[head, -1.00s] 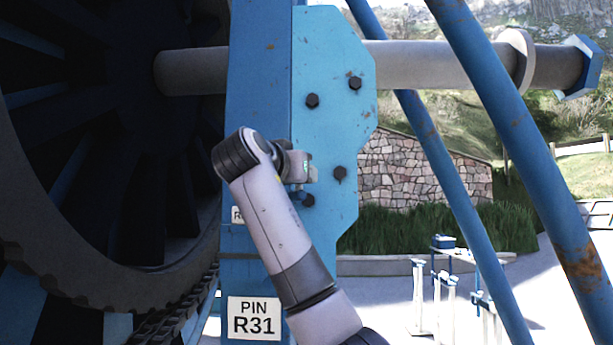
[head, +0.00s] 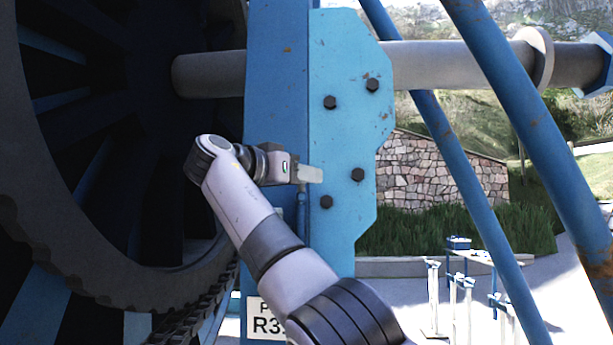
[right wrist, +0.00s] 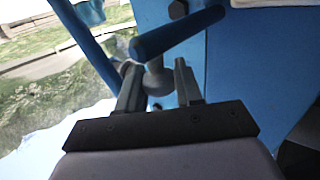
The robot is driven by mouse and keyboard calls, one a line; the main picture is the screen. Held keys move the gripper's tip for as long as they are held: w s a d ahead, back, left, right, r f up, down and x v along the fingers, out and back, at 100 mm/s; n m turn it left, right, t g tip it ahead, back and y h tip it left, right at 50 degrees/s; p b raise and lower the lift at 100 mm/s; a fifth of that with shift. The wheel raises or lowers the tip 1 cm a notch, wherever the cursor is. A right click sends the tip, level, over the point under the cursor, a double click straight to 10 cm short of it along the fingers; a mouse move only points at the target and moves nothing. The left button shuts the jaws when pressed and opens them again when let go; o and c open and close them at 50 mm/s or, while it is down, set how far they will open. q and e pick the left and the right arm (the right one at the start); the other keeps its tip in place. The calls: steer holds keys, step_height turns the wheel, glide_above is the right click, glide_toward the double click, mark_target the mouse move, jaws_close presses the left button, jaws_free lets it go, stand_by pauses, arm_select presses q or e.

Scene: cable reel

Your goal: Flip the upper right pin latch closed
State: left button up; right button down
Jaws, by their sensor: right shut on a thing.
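The pin latch shows in the right wrist view as a blue bar handle (right wrist: 180,31) set slantwise, with a grey rounded stem (right wrist: 156,80) below it. My right gripper (right wrist: 156,66) has one finger on each side of the stem and is shut on the latch. In the head view my right gripper (head: 309,174) is in front of the blue plate's left part, pointing right. A slim blue upright piece (head: 301,212) shows just below it. The gripper hides most of the latch there. My left gripper is not in view.
The blue bolted plate (head: 345,135) stands on a blue post (head: 275,90). The large dark reel (head: 125,160) is close at the left, with a grey axle (head: 440,65) crossing behind. Slanted blue struts (head: 500,95) stand at the right.

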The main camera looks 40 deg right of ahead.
steer(key=shift+a+r, duration=0.25)
steer(key=shift+r, duration=0.2)
stand_by(0.3)
steer(key=c, duration=0.8)
jaws_free()
steer(key=shift+f, duration=0.15)
steer(key=shift+w+f, duration=0.1)
steer(key=shift+s+a, duration=0.2)
steer(key=shift+a, duration=1)
steer(key=shift+s+a, duration=0.15)
steer(key=shift+a, duration=1)
steer(key=shift+s+a, duration=0.2)
steer(key=shift+a, duration=1)
